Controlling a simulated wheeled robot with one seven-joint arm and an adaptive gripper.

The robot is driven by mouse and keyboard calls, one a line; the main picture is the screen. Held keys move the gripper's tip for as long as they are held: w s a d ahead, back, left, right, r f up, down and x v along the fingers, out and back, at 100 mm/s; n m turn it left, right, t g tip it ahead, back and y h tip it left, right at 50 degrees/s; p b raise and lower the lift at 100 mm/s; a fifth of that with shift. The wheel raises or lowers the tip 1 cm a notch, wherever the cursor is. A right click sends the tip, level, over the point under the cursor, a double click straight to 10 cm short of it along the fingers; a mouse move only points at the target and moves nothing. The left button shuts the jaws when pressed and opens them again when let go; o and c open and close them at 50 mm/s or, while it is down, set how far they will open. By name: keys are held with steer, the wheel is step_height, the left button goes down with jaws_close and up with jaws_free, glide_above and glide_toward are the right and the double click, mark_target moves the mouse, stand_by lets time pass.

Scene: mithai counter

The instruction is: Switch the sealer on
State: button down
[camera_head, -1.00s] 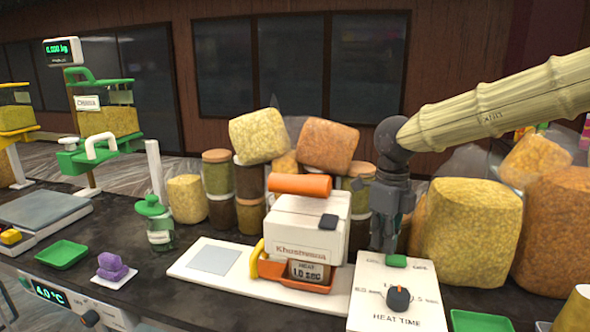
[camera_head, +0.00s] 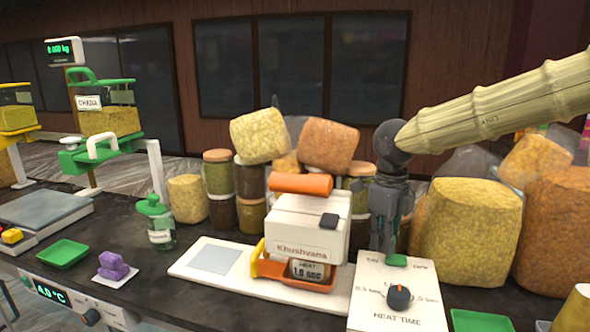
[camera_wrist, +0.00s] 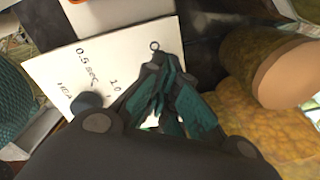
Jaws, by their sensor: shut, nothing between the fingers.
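The sealer (camera_head: 310,228) is a white box with an orange handle roll on top, and its front display reads 1.0 SEC. At its right is a white control panel (camera_head: 372,312) with a dark heat-time knob (camera_head: 398,297) and a green switch (camera_head: 397,261) near the ON and OFF marks. My gripper (camera_head: 387,250) points down, shut and empty, at the panel's far edge, just behind or against the switch; contact is unclear. In the wrist view, my gripper (camera_wrist: 163,85) is over the panel (camera_wrist: 92,55) and hides the switch. The switch's position cannot be told.
Large bags of snacks (camera_head: 468,233) stand close to the right of my gripper. Several jars (camera_head: 222,172) are behind the sealer.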

mark_target(380, 262)
steer(key=shift+s, duration=0.15)
steer(key=shift+f, duration=0.1)
steer(key=shift+f, duration=0.1)
steer(key=shift+f, duration=0.45)
stand_by(0.4)
steer(key=shift+r, duration=0.1)
steer(key=shift+r+p, duration=2.35)
steer(key=shift+r, duration=0.1)
steer(key=shift+r+p, duration=0.3)
steer(key=shift+r, duration=0.7)
